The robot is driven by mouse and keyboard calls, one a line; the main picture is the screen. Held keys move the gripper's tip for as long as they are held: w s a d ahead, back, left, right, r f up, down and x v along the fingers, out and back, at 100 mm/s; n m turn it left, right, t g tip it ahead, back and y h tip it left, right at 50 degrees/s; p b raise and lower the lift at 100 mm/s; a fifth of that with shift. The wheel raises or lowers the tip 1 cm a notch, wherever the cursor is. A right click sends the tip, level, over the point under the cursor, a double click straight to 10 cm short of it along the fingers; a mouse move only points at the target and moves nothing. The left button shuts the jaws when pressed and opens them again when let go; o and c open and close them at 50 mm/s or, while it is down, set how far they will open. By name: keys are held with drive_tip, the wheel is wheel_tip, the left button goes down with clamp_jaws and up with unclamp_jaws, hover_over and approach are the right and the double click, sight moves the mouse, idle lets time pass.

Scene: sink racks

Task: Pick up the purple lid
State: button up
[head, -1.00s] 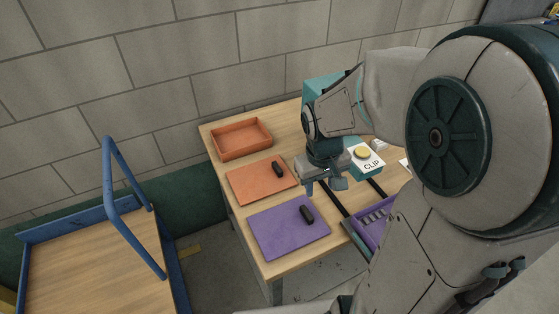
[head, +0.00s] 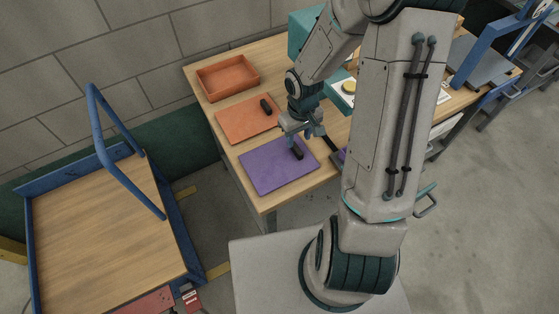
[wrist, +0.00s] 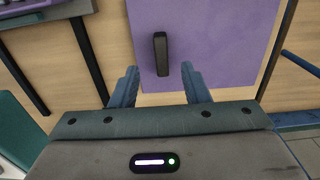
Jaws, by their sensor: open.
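The purple lid (head: 272,168) lies flat on the wooden table near its front left corner, with a black handle (head: 297,152) near its right side. It also shows in the wrist view (wrist: 215,40), where its black handle (wrist: 161,54) stands ahead of the fingers. My gripper (head: 308,136) is open and empty, above the table near the handle end of the lid. In the wrist view my two blue fingers (wrist: 159,86) are spread apart, with the handle between their lines and a little beyond the tips.
An orange lid (head: 245,120) with a black handle lies behind the purple one, and an orange tray (head: 228,78) stands behind that. A blue-railed cart (head: 100,225) stands left of the table. My arm hides much of the table's right side.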

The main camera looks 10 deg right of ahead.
sight(297, 148)
drive_tip(key=shift+w+a+f, duration=0.1)
drive_tip(key=shift+a+f, duration=0.05)
drive_tip(key=shift+f, duration=2.8)
drive_tip(key=shift+c, duration=0.3)
clamp_jaws()
